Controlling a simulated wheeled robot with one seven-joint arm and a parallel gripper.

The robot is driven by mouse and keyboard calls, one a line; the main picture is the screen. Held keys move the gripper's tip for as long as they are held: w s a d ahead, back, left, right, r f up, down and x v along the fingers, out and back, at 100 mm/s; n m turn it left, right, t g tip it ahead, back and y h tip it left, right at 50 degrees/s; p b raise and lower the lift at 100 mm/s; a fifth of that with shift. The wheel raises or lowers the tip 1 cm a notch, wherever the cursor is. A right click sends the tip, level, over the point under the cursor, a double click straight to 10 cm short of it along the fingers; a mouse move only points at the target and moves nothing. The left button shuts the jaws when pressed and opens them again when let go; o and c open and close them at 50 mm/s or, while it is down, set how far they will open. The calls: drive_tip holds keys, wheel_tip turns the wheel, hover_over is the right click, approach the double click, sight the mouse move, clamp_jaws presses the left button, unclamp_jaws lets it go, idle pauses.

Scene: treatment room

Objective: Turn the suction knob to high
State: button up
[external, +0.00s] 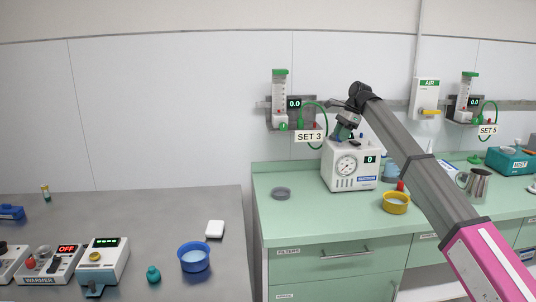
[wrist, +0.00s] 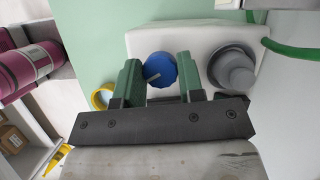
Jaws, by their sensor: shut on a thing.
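The white suction unit (external: 338,182) stands on the green counter, with a round gauge on its front and a small display reading 0. Its blue knob (wrist: 158,66) is on top of the white housing (wrist: 196,38) in the wrist view, with a pale pointer mark towards the lower left of the picture. My gripper (wrist: 160,74) reaches the unit's top from above, its two green fingers shut on the blue knob, one on each side. In the external view my gripper (external: 346,126) hides most of the knob.
A grey round fitting (wrist: 232,70) sits beside the knob. The SET 3 flowmeter (external: 280,98) with a green hose hangs on the wall rail close by. A yellow ring-shaped dish (external: 396,204) and a grey dish (external: 281,193) flank the unit.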

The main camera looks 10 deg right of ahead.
drive_tip(key=shift+n+g, duration=0.5)
drive_tip(key=shift+n, duration=0.7)
drive_tip(key=o, duration=0.9)
